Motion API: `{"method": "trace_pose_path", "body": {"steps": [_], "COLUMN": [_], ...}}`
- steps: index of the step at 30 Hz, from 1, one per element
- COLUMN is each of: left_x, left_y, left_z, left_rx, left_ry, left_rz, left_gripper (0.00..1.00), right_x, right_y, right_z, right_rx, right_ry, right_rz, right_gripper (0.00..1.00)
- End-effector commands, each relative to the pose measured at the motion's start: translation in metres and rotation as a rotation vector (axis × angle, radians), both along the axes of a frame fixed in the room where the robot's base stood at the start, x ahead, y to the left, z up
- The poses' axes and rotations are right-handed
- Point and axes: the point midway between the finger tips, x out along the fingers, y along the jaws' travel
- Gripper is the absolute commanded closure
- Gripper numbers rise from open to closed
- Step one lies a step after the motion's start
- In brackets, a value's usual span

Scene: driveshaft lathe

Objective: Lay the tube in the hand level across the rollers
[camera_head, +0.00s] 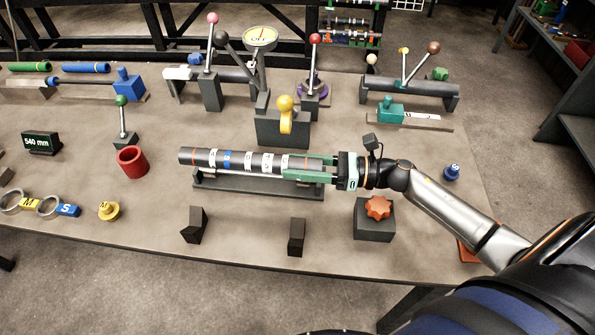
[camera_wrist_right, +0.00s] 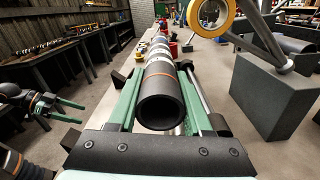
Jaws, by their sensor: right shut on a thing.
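The dark tube (camera_head: 215,158) carries white and blue marked bands and lies lengthwise over the roller stand (camera_head: 262,187). My right gripper (camera_head: 308,170) is shut on the tube's right end, with green fingers along both sides. In the right wrist view the tube's open end (camera_wrist_right: 160,105) faces me between the fingers (camera_wrist_right: 163,100). A silver roller (camera_wrist_right: 198,92) runs beside it. The tube hides much of the rollers, and I cannot tell whether it touches them. My left gripper (camera_wrist_right: 62,110) shows only in the right wrist view, fingers apart and empty, away from the tube.
A grey block with a yellow knob (camera_head: 285,115) stands behind the tube. A red cup (camera_head: 132,161) is near its left end. Two dark wedges (camera_head: 195,225) and an orange star knob on a block (camera_head: 377,208) stand in front. Bare table lies between them.

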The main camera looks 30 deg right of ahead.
Motion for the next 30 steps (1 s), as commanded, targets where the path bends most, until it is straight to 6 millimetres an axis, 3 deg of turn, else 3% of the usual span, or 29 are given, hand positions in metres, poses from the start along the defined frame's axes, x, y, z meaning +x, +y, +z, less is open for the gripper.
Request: {"method": "trace_pose_path", "body": {"steps": [19, 30], "left_x": [0.000, 0.000], "left_y": [0.000, 0.000], "left_z": [-0.032, -0.054], "left_rx": [0.000, 0.000], "left_ry": [0.001, 0.001], "left_rz": [0.000, 0.000], "left_gripper": [0.00, 0.00], "right_x": [0.040, 0.038], "right_y": [-0.027, -0.026], "right_z": [-0.012, -0.034], "right_rx": [0.004, 0.004], "right_ry": [-0.006, -0.004], "right_rz": [0.000, 0.000], "right_gripper": [1.00, 1.00]}}
